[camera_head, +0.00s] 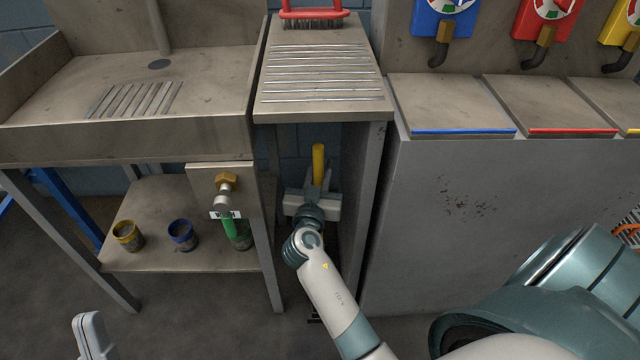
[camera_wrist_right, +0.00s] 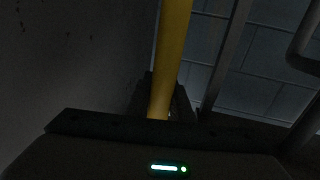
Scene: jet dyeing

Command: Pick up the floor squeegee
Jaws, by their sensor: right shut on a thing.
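The floor squeegee shows as an upright yellow handle (camera_head: 318,164) in the dark gap under the drainboard. In the right wrist view the yellow handle (camera_wrist_right: 172,55) runs up from between the dark fingers. My right gripper (camera_head: 314,192) reaches into this gap and is shut on the handle. It also shows in the right wrist view (camera_wrist_right: 164,102). The squeegee's lower end is hidden behind my right arm. Part of my left gripper (camera_head: 91,336) shows at the bottom left, away from the squeegee; its jaw opening cannot be made out.
A steel sink (camera_head: 130,90) stands left of the gap, with a lower shelf (camera_head: 200,255) holding several small pots. A grey cabinet (camera_head: 470,220) closes the gap's right side. A red-handled brush (camera_head: 312,13) lies on the ribbed drainboard (camera_head: 325,105) above.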

